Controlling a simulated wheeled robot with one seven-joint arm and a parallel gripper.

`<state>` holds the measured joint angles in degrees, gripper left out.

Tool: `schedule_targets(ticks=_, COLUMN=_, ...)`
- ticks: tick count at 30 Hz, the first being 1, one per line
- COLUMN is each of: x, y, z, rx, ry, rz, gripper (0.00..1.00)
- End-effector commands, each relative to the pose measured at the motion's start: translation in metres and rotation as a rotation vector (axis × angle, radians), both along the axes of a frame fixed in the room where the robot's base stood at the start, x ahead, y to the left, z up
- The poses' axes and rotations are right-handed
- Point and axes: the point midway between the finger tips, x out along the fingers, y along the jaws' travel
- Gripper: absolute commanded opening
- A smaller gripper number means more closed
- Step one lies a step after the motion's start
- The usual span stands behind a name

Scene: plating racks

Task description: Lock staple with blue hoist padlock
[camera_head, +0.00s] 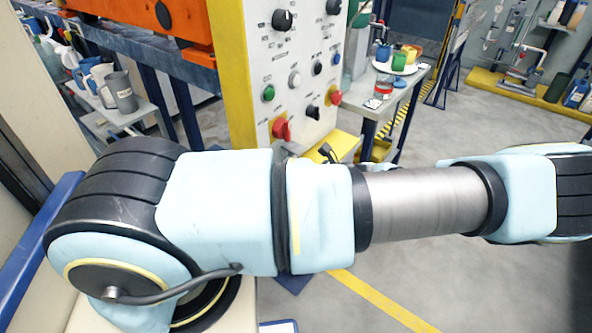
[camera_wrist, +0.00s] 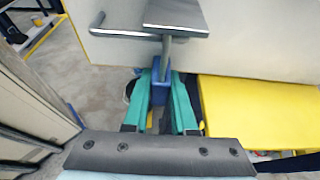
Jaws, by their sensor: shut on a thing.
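In the wrist view, my gripper (camera_wrist: 160,88) has teal fingers closed on a small blue padlock (camera_wrist: 160,92). A grey metal shank (camera_wrist: 166,52) rises from the padlock toward a grey metal plate (camera_wrist: 176,14) on the pale cabinet face. The shank's upper end meets the plate's edge in the picture; I cannot tell whether it passes through a staple. A bent metal rod (camera_wrist: 118,32) sticks out left of the plate. The staple itself cannot be made out clearly. In the head view, my arm crosses the picture, and neither the gripper nor the padlock shows.
A yellow block (camera_wrist: 255,108) stands right of my fingers in the wrist view. The head view shows a control panel (camera_head: 308,55) with knobs, a side table (camera_head: 408,82) with cups, and a shelf of jugs (camera_head: 140,108). Open floor (camera_head: 470,125) lies to the right.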

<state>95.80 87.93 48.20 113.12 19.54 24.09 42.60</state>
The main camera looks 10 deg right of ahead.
Motion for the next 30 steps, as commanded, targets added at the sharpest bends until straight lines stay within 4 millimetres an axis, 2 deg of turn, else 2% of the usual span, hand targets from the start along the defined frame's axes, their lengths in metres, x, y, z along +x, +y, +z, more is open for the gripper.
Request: schedule_targets(ticks=30, x=0.0, y=0.0, z=0.011, rx=0.0, ry=0.0, rz=0.0, gripper=0.0)
